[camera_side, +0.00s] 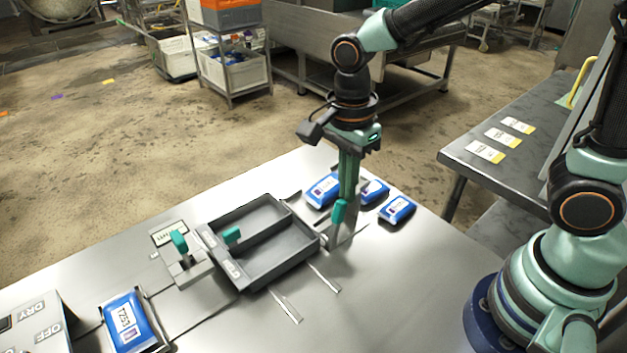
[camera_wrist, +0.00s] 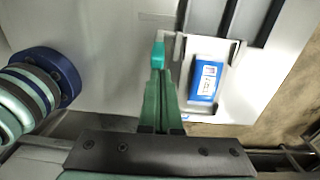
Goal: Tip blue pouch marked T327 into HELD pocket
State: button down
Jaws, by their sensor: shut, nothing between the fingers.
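A blue pouch with a white label (camera_wrist: 205,80) lies on a pale plate right of my fingers in the wrist view; its marking is too small to read. In the side view a blue pouch (camera_side: 320,188) sits just left of my gripper (camera_side: 345,228). My gripper is shut and empty, pointing down, beside a teal tab (camera_side: 338,213). The tab also shows at my fingertips in the wrist view (camera_wrist: 158,54); I cannot tell whether they touch. The grey two-pocket tray (camera_side: 284,268) stands left of my gripper, with HELD lettered on its near-left rim.
Two more blue pouches (camera_side: 397,209) lie right of my gripper. A pouch marked TZ55 (camera_side: 127,322) lies at the front left, near a DRY/OFF box (camera_side: 35,328). A teal lever (camera_side: 180,243) stands left of the tray. The table's front middle is mostly clear.

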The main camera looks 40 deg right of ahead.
jog(key=shift+a+r, duration=0.2)
jog(key=shift+a, duration=0.7)
jog(key=shift+a+r, duration=0.15)
jog(key=shift+a, duration=0.7)
jog(key=shift+a+f, duration=0.15)
jog(key=shift+a, duration=0.75)
jog(key=shift+a+f, duration=0.1)
jog(key=shift+a, duration=0.9)
jog(key=d, duration=0.1)
jog(key=d+r, duration=0.1)
jog(key=d, duration=0.2)
jog(key=shift+d+r, duration=0.3)
jog(key=shift+r, duration=0.4)
jog(key=a+r, duration=0.6)
jog(key=shift+a+r, duration=0.2)
jog(key=shift+r, duration=0.2)
